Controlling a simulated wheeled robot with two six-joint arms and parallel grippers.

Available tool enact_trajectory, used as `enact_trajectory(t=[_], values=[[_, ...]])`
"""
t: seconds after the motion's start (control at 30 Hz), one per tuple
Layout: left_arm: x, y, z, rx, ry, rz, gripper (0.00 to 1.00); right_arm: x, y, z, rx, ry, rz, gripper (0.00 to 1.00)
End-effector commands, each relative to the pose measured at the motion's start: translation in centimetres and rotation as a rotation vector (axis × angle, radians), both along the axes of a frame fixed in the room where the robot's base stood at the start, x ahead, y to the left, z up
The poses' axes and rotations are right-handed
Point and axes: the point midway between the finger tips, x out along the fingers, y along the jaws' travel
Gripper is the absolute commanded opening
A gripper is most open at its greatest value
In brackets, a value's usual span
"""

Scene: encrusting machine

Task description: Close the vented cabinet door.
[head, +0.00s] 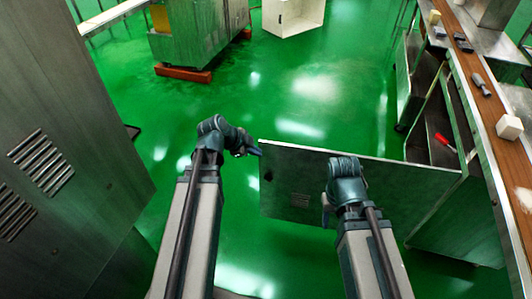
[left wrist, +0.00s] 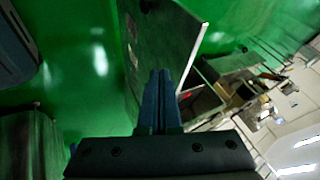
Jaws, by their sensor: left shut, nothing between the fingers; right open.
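The cabinet door (head: 290,170) is a grey metal panel standing wide open across the middle of the head view. A small vent or plate (head: 300,200) shows on its face. Its right end meets the cabinet (head: 460,225) under the counter; its free edge is at the left. My left gripper (head: 256,151) is shut and empty, right beside that free edge; I cannot tell whether it touches. In the left wrist view the shut fingers (left wrist: 158,85) point along the door (left wrist: 165,40). My right gripper (head: 326,212) is open, in front of the door's face, partly hidden by its own wrist.
A tall metal cabinet with louvres (head: 60,150) stands close at the left. A counter (head: 485,85) with tools and white blocks runs along the right. A red-handled tool (head: 445,143) lies in the cabinet opening.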

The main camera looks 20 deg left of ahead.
Motion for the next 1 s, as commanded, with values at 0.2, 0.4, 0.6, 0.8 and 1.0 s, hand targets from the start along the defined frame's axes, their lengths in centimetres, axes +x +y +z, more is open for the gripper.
enact_trajectory(t=[0.2,0.4,0.6,0.8,1.0], values=[[1.7,-1.1,-3.3,0.000,0.002,-0.003,0.00,0.0,0.0,-3.3,0.000,0.000,0.000,0.50],[3.6,-2.3,-6.2,0.000,0.001,-0.002,0.00,0.0,0.0,-6.2,0.000,0.000,0.000,0.50],[5.2,-3.4,-8.5,0.000,0.003,-0.001,0.00,0.0,0.0,-8.5,0.000,0.000,0.000,0.50],[7.9,-2.9,-7.7,0.000,0.002,0.000,0.00,0.0,0.0,-7.7,0.000,0.000,0.000,0.50],[8.7,-2.9,-7.7,0.000,0.002,0.000,0.00,0.0,0.0,-7.6,0.000,0.000,0.000,0.50]])
